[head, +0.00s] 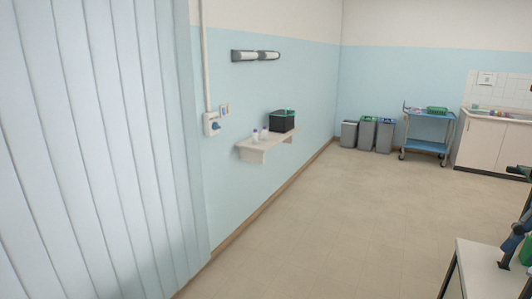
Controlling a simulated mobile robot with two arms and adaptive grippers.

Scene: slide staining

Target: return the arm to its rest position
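Neither of my grippers can be made out in the head view, and no arm of mine shows clearly. A dark, partly blue jointed object (513,240) stands at the right edge above a white-topped table (478,262). It is cut off by the frame, and I cannot tell what it is.
A wall shelf (250,152) holds a black box (282,121) and small bottles (264,133). Several grey bins (366,134), a blue cart (428,132) and a counter (490,142) stand at the back. Pale vertical blinds (95,150) fill the left. The middle floor (340,220) is clear.

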